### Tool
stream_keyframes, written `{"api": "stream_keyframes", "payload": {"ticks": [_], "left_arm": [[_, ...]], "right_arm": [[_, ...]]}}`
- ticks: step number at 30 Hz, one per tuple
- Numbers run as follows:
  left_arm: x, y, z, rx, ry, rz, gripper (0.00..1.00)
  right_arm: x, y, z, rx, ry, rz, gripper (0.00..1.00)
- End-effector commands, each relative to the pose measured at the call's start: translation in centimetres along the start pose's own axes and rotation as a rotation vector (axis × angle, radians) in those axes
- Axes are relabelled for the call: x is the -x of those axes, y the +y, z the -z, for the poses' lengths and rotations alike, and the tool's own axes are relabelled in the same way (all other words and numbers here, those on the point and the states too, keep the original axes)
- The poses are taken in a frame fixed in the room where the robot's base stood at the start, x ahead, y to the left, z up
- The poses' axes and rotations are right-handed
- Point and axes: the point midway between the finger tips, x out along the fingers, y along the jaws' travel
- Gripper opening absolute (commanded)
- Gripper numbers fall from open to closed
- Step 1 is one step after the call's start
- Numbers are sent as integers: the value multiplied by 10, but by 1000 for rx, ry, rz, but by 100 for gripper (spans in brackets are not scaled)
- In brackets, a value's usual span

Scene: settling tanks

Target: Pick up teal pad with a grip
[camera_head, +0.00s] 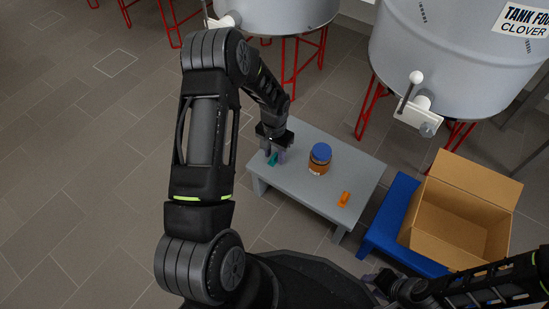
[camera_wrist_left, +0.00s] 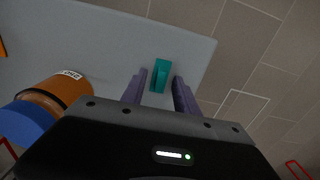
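The teal pad (camera_head: 271,160) is near the far left edge of the grey low table (camera_head: 300,192), partly hidden by my left gripper (camera_head: 276,156). In the left wrist view the teal pad (camera_wrist_left: 160,76) shows as a small block with a slot or raised part. My left gripper's two purple-grey fingers (camera_wrist_left: 160,92) stand apart on either side of the pad's line, with a gap on both sides. The gripper is open and empty. My right gripper (camera_head: 383,281) is low at the lower right, dark and small; its fingers are unclear.
A jar with a blue lid (camera_head: 320,154) stands on the table right of my left gripper. A small orange object (camera_head: 344,199) lies near the front right. An open cardboard box (camera_head: 450,224) sits on a blue platform (camera_head: 388,226). Grey tanks (camera_head: 455,50) on red legs stand behind.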

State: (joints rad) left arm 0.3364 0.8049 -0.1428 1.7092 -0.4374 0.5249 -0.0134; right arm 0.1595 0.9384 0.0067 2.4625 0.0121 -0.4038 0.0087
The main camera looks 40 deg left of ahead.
Motion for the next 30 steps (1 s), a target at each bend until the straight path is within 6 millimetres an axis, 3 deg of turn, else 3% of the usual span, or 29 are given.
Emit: {"api": "stream_keyframes", "payload": {"ticks": [5,18,30], "left_arm": [[0,0,0,0,0,0,35],[0,0,0,0,0,0,0],[0,0,0,0,0,0,0]], "right_arm": [[0,0,0,0,0,0,36],[0,0,0,0,0,0,36],[0,0,0,0,0,0,36]]}}
